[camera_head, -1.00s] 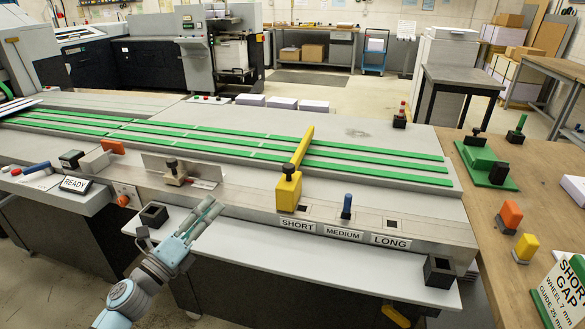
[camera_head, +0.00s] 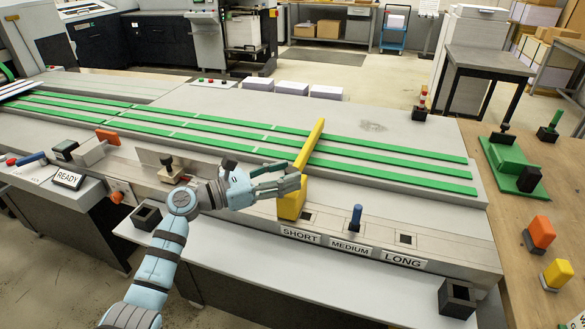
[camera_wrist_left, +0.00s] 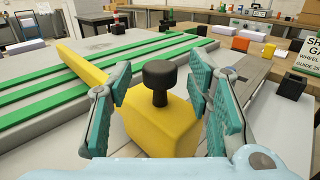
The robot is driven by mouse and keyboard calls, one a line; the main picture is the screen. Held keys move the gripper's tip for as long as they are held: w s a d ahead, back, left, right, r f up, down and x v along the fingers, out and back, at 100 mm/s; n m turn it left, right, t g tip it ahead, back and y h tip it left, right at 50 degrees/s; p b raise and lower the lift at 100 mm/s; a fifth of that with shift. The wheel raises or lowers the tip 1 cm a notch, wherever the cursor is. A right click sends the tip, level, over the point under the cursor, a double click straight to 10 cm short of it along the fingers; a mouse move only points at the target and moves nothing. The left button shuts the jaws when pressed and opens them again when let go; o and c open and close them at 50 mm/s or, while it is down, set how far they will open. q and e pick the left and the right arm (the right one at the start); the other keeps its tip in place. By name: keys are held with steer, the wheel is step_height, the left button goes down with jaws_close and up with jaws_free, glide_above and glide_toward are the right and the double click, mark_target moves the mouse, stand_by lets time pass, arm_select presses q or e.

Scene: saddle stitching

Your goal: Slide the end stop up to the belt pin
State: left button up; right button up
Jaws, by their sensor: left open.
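The end stop is a yellow block with a long yellow bar (camera_head: 310,146) lying across the green belts. It stands at the SHORT label in the head view. In the left wrist view the yellow block (camera_wrist_left: 152,130) and its black knob (camera_wrist_left: 160,76) fill the middle. My left gripper (camera_head: 290,183) is at the block, hiding the knob in the head view. Its open fingers (camera_wrist_left: 158,84) are on either side of the knob and block, with gaps visible. A blue-topped pin (camera_head: 356,216) stands upright above the MEDIUM label, right of the block. My right gripper is not in view.
The rail past the blue pin has an empty dark square slot (camera_head: 405,239) at LONG. A black open box (camera_head: 457,297) sits at the front right edge. A green fixture (camera_head: 513,164) and orange and yellow blocks stand on the wooden table at right.

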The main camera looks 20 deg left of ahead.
arm_select(q)
steer(key=shift+x, duration=0.8)
steer(key=shift+w+d, duration=0.25)
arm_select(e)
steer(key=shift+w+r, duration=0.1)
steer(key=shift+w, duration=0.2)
arm_select(q)
jaws_close()
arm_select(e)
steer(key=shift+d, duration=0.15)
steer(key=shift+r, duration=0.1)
